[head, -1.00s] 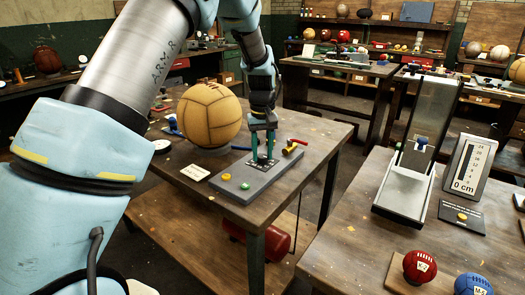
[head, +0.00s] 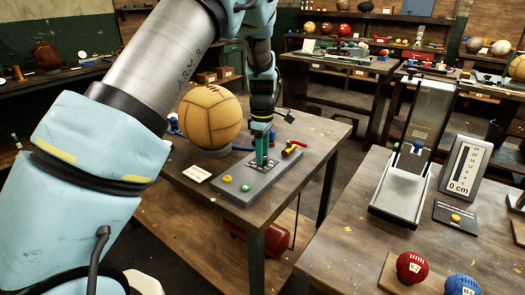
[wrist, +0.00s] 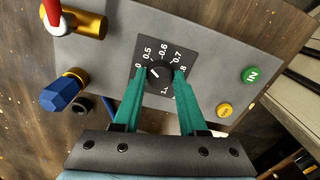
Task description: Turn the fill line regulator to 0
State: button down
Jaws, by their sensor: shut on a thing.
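The fill line regulator is a black round knob (wrist: 160,73) on a dark square scale plate (wrist: 163,50) marked 0, 0.5, 0.6, 0.7, 0.8 and 1. It sits on a grey panel (head: 232,195), which lies on the wooden table. A short white mark shows on the knob; its exact reading is hard to tell. My gripper (wrist: 160,76) has its green fingers on the knob's two sides, shut on it. In the head view my gripper (head: 262,163) points down at the panel and hides the knob.
A tan ball (head: 210,119) stands close behind. A display reading 0 cm (head: 467,165) stands on the right table.

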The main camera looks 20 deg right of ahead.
jog(key=n+p, duration=0.2)
jog(key=n, duration=0.4)
jog(key=shift+p, duration=0.4)
jog(key=shift+n, duration=0.4)
jog(key=shift+c, duration=2.3)
grip_release()
notch_tip(320, 180, up, 11)
jog(key=b, duration=0.2)
jog(key=shift+b, duration=0.35)
jog(key=shift+f, duration=0.15)
